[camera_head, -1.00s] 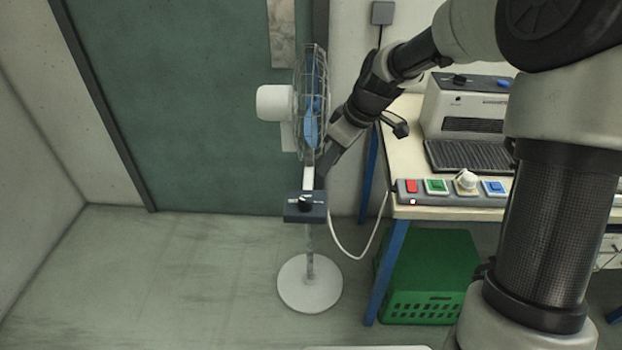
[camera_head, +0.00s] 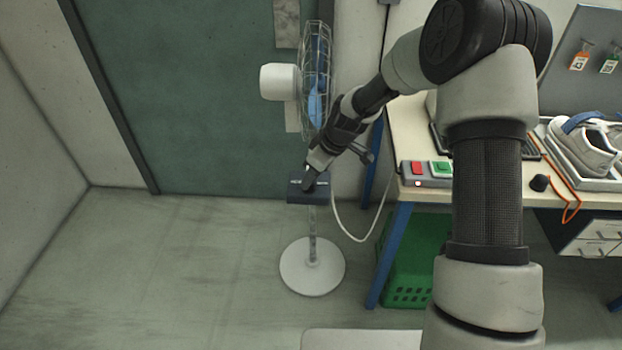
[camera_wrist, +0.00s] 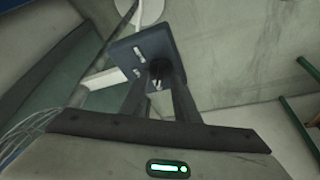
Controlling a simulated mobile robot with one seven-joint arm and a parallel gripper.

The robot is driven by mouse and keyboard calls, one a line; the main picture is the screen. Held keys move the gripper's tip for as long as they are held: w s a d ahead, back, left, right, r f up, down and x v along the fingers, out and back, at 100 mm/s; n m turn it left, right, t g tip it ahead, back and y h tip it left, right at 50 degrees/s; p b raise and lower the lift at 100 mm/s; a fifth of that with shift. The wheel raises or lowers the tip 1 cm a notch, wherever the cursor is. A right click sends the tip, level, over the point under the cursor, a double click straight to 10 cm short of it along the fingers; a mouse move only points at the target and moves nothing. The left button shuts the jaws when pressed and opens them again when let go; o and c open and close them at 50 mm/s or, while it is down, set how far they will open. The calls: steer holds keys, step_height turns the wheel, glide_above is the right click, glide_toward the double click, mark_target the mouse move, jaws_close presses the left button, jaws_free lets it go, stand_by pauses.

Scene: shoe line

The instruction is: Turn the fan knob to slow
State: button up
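The fan (camera_head: 316,90) stands on a round white base (camera_head: 312,266) in front of the green door. Its dark blue control box (camera_head: 309,198) sits on the pole and also shows in the wrist view (camera_wrist: 124,55). My gripper (camera_head: 307,180) is at the box's face. In the wrist view my gripper (camera_wrist: 160,85) has its two fingers apart, on either side of the dark fan knob (camera_wrist: 160,70). I cannot tell whether they touch it. White labels on the box are too small to read, and the knob's setting is not clear.
A workbench (camera_head: 405,210) with blue legs is right of the fan, bearing a switch panel (camera_head: 418,183) and a shoe (camera_head: 582,145). A green crate (camera_head: 415,265) is under it. A white cord (camera_head: 350,235) hangs beside the pole. The floor left is clear.

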steer(key=shift+w+a+f, duration=0.1)
steer(key=shift+a+f, duration=0.05)
steer(key=shift+f, duration=0.25)
steer(key=shift+c, duration=0.4)
jaws_close()
